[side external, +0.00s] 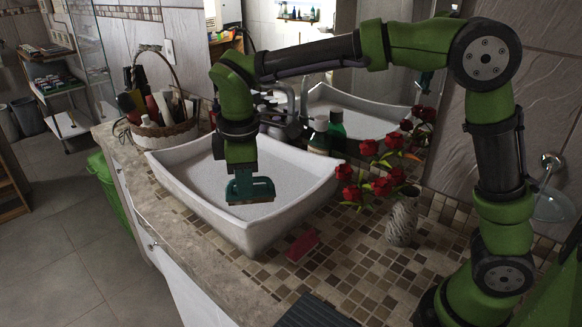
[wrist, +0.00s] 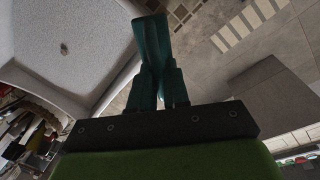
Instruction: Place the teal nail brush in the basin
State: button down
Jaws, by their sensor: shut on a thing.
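The teal nail brush (side external: 262,190) hangs below my gripper (side external: 243,180), with its brownish underside facing down. My gripper points down and is shut on it. In the side view both appear over the white basin (side external: 182,163), near its front wall; the exact height above the basin floor is hard to tell. In the wrist view, dark teal shapes rise between the jaws (wrist: 158,85), and I cannot clearly separate brush from fingers there. The speckled basin interior (wrist: 70,45) fills the upper left of that view, with the counter to the right.
A red block (side external: 302,246) lies on the tiled counter in front of the basin. A vase (side external: 402,218) with red roses stands to the right. Bottles (side external: 337,132) and a faucet stand behind the basin. A wicker basket (side external: 160,137) is at left. A dark ribbed mat (side external: 315,313) lies near.

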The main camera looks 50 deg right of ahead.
jog(key=w+d+f+m+y, duration=0.1)
jog(key=w+d+m, duration=1.5)
jog(key=m, duration=1.2)
jog(key=shift+g, duration=0.3)
notch_tip(320, 180, down, 15)
jog(key=shift+w+f, duration=0.15)
jog(key=shift+f, duration=0.1)
jog(key=c, duration=1.1)
grip_release()
